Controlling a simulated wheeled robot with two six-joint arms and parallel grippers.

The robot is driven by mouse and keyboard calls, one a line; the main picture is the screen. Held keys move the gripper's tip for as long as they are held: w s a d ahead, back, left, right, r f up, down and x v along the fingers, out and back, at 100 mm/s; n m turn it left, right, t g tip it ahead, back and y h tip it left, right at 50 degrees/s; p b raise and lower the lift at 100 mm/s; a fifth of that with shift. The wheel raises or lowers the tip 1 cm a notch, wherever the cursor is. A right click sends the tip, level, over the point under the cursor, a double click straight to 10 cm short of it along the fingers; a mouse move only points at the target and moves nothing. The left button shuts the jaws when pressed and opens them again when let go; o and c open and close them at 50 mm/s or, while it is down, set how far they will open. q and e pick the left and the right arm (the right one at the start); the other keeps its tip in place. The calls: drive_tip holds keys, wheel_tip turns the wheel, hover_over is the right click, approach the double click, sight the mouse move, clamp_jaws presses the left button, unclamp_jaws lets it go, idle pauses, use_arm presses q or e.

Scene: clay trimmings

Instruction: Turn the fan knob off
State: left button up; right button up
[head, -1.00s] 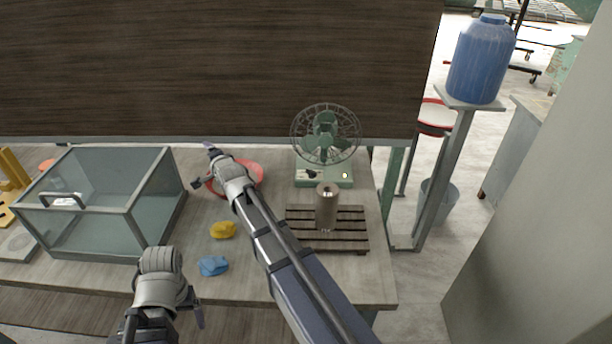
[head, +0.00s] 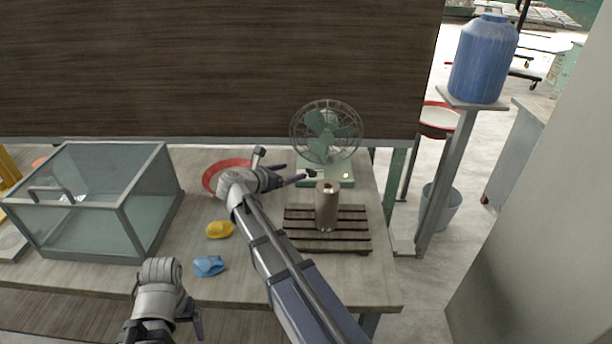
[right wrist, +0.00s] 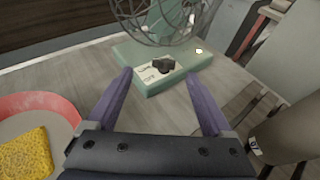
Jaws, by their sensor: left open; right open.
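The green fan (head: 326,130) stands at the back right of the table, its round wire cage above a flat green base. In the right wrist view a black knob (right wrist: 163,66) sits on a pale plate on the front of the fan base (right wrist: 192,62). My right gripper (head: 290,166) is open in front of the base; in the wrist view its two purple fingers (right wrist: 160,103) point toward the knob, one on each side, short of it and empty. My left gripper (head: 188,322) is low at the table's front edge, away from the fan.
A brown cylinder (head: 327,207) stands on a slatted wooden rack (head: 300,241) right of my right arm. A red-rimmed dish (head: 213,177) with a yellow sponge (right wrist: 24,155) lies left. Yellow (head: 219,230) and blue lumps (head: 208,266) and a glass box (head: 95,200) are further left.

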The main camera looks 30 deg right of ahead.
sight(311, 172)
drive_tip(key=shift+s+a+f+g, duration=0.1)
drive_tip(key=shift+s+f+g, duration=0.25)
drive_tip(key=shift+f, duration=0.15)
drive_tip(key=b+x, duration=0.2)
drive_tip(key=x, duration=0.5)
drive_tip(key=shift+w+a+f+b, duration=0.1)
drive_tip(key=shift+b, duration=0.3)
drive_tip(key=shift+w+d+f, duration=0.1)
drive_tip(key=shift+w+d, duration=0.05)
drive_tip(key=shift+d, duration=0.3)
clamp_jaws()
drive_tip(key=shift+s+d+n+t+y, duration=0.1)
drive_tip(key=shift+s+n+t+y, duration=0.55)
drive_tip(key=shift+t, duration=0.3)
drive_tip(key=shift+w+d+n+t+y, duration=0.15)
drive_tip(key=shift+n+t+y, duration=0.5)
drive_tip(key=shift+n+t, duration=0.65)
